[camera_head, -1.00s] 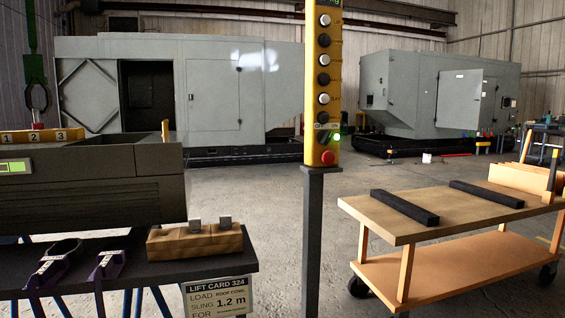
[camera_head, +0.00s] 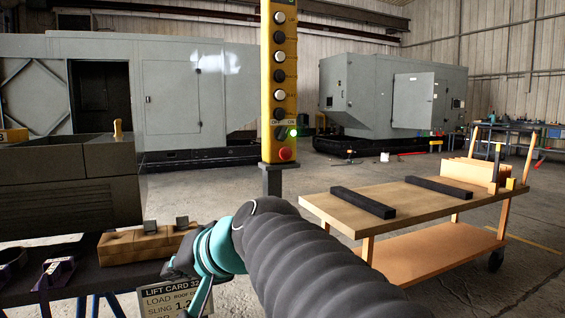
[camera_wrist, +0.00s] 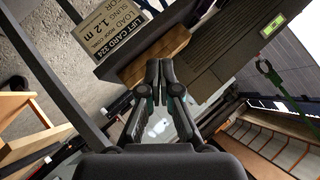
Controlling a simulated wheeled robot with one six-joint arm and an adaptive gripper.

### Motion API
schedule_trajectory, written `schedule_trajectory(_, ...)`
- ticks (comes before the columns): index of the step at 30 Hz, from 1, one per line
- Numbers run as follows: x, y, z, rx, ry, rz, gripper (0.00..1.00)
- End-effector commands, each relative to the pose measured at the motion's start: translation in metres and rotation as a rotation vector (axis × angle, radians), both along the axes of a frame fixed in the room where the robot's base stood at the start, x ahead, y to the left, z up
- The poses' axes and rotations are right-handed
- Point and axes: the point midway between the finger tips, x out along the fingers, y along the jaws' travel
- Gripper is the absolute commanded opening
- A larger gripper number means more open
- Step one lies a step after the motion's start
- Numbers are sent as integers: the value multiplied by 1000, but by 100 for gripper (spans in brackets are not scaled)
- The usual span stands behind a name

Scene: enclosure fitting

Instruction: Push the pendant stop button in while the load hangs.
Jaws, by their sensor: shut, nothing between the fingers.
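The yellow pendant (camera_head: 279,75) stands on a dark post in the head view. My gripper shows in the wrist view (camera_wrist: 158,66), fingers together and empty, in front of a wooden block.
A dark bench (camera_head: 85,277) holds the wooden block (camera_head: 140,244) and purple shackles (camera_head: 52,272). A lift card (camera_head: 168,301) hangs at its front. A wooden trolley (camera_head: 350,215) with black bars stands right. A green hook (camera_wrist: 265,66) shows in the wrist view.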

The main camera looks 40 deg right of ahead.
Motion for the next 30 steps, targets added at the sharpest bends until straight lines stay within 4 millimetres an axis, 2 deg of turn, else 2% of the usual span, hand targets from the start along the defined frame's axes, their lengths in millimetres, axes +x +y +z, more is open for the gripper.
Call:
schedule_trajectory(1, 17, -11, 25, 75, -63, -47, 0)
schedule_trajectory(3, 35, -24, 62, 174, -147, -97, 0)
schedule_trajectory(6, 53, -45, 107, 291, -253, -155, 0)
schedule_trajectory(9, 64, -65, 145, 388, -346, -202, 0)
schedule_trajectory(15, 74, -109, 211, 551, -517, -277, 0)
schedule_trajectory(23, 74, -203, 173, 621, -492, -463, 0)
schedule_trajectory(30, 51, -301, 138, 706, -496, -650, 0)
